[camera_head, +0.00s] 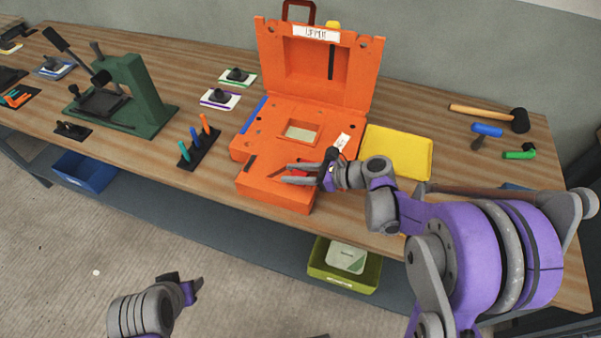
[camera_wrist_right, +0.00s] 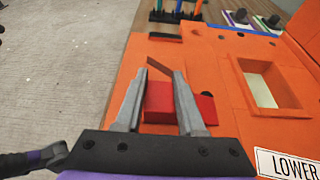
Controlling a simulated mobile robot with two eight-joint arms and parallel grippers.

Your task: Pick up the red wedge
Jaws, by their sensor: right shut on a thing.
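The red wedge (camera_wrist_right: 158,98) shows in the right wrist view between the two fingers of my right gripper (camera_wrist_right: 160,82). Red also shows just right of the right finger, low over the orange mould. In the head view my right gripper (camera_head: 284,174) is over the front of the orange mould's lower half (camera_head: 275,193); I cannot make out the wedge clearly there. The jaws are closed on the wedge, and it is not clear whether it is clear of the mould. My left gripper (camera_head: 190,289) hangs low at the bottom left, away from the table; its jaws cannot be read.
The mould's upper half (camera_head: 270,60) stands open behind. A yellow tray (camera_head: 398,152) is right of it. A rack of coloured tools (camera_head: 198,150) and a green press (camera_head: 140,95) are left. A mallet (camera_head: 519,120) and small tools lie right. An olive bin (camera_head: 318,262) is below.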

